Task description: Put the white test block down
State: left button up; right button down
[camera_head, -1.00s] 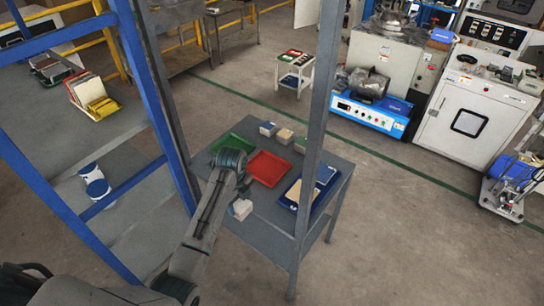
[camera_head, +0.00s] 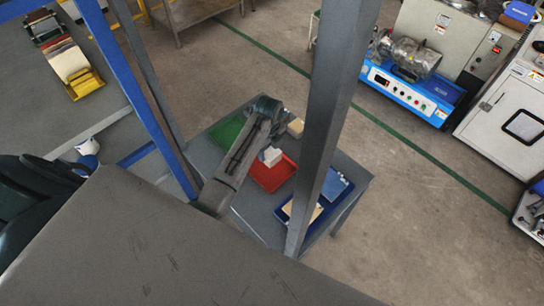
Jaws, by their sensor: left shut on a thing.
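My left gripper (camera_head: 268,150) is mostly hidden behind its own wrist and arm, which reach up over the grey table (camera_head: 352,172). It is shut on the white test block (camera_head: 271,157), a small pale block that shows just right of the arm. The block appears over the upper left part of the red tray (camera_head: 268,178). I cannot tell whether it touches the tray or hangs above it. My right gripper is not in view.
A green tray (camera_head: 226,133) lies left of the red one, and a blue tray (camera_head: 285,209) with a beige tile lies right. A beige block (camera_head: 296,128) sits behind. A grey post (camera_head: 331,95) and a blue frame (camera_head: 137,85) stand in front of the table.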

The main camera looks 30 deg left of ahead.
aim_at(269, 159)
pick_arm(q)
notch_tip(269, 159, down, 6)
jog(key=shift+f+p, duration=0.1)
jog(key=shift+p, duration=0.5)
jog(key=shift+f, duration=0.1)
jog(key=shift+f, duration=0.2)
jog(key=o, duration=0.9)
jog(key=shift+o, duration=0.2)
jog(key=shift+r, duration=0.15)
